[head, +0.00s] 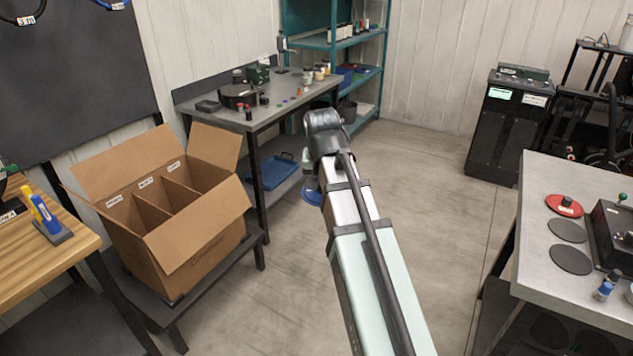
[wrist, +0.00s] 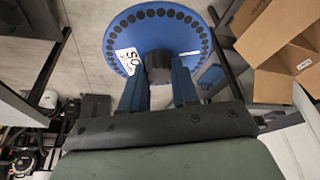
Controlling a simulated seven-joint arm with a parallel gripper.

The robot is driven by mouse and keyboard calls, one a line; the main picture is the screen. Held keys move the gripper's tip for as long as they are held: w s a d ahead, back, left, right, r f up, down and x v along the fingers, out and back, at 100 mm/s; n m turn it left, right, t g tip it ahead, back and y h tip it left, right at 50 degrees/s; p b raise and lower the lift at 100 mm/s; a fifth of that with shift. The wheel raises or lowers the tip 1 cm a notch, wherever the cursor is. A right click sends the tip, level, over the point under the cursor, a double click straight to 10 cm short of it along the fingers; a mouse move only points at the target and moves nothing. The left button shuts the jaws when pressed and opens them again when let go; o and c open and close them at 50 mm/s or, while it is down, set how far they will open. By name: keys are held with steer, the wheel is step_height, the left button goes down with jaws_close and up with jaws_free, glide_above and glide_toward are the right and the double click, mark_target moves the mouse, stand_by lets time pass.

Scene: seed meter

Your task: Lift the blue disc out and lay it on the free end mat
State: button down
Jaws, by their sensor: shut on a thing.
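My gripper (wrist: 158,82) is shut on the black centre hub of the blue disc (wrist: 160,28). The disc has a ring of dark holes near its rim and a white label with black letters at left. In the head view the disc (head: 313,198) hangs in the air, mostly hidden by my arm, over the floor between the carton and the right bench. On the right bench, a red disc (head: 565,205) lies at the far end of a row of dark round mats. The middle mat (head: 567,230) and near end mat (head: 571,260) are bare.
An open carton (head: 200,240) with labelled compartments stands on a low dark stand at left. A workbench (head: 290,105) with a black round device and small parts stands behind. A dark machine (head: 612,235) sits beside the mats on the right bench (head: 530,250). The floor between is clear.

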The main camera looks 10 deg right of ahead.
steer(key=s+d+f+m+g+h, duration=0.1)
steer(key=s+d+m, duration=0.3)
steer(key=d, duration=1)
steer(key=s+d+f+m, duration=0.1)
steer(key=s+d, duration=0.6)
steer(key=d, duration=0.7)
steer(key=s+d+f+m+g+h, duration=0.1)
steer(key=s+d+m, duration=0.3)
steer(key=d, duration=1)
steer(key=s+d+f+m+g, duration=0.1)
steer(key=s+d+m+g, duration=0.1)
steer(key=s+d+m, duration=0.6)
steer(key=s+d, duration=0.7)
steer(key=d, duration=0.4)
steer(key=shift+s+d+g, duration=0.25)
steer(key=shift+s+g, duration=0.1)
steer(key=shift+g, duration=0.05)
steer(key=shift+f, duration=0.15)
steer(key=shift+f, duration=3.1)
steer(key=shift+f, duration=0.45)
